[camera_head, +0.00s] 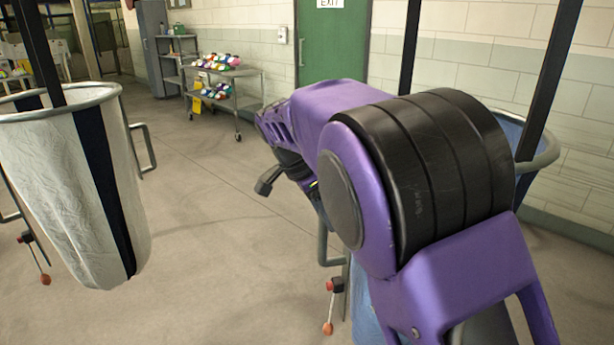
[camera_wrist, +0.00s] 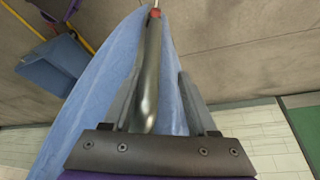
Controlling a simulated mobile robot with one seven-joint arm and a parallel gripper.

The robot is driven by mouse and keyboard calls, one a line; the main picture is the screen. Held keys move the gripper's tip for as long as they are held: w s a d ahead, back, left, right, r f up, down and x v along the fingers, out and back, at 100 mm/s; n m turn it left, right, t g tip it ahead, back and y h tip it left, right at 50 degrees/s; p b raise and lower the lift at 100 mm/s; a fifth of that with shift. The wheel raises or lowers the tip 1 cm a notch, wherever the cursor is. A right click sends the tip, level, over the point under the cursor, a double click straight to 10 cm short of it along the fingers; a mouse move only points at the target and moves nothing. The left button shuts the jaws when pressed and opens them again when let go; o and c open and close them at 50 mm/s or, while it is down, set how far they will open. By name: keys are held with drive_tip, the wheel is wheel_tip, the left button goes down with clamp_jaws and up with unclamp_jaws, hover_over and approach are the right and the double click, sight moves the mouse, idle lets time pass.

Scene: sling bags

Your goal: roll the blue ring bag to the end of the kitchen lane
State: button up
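The blue ring bag (camera_head: 364,312) is at the right in the head view, mostly hidden behind my purple arm. Part of its metal ring (camera_head: 548,152) shows at the right of the arm. A grey loop handle (camera_head: 322,245) sticks out at its left side. In the wrist view its blue cloth (camera_wrist: 95,95) fills the middle. A grey curved bar (camera_wrist: 150,75), with a red end, runs between the fingers of my gripper (camera_wrist: 157,88). The fingers are apart, with blue showing between the bar and the right finger. The head view does not show the fingertips clearly.
A white bag with a dark stripe (camera_head: 75,185) hangs from a ring at the left. A cart of colourful items (camera_head: 222,85) stands at the back. The floor between is clear.

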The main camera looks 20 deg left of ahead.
drive_tip(key=p+v, duration=0.2)
drive_tip(key=v, duration=1.2)
drive_tip(key=shift+r, duration=0.4)
drive_tip(key=shift+f, duration=0.1)
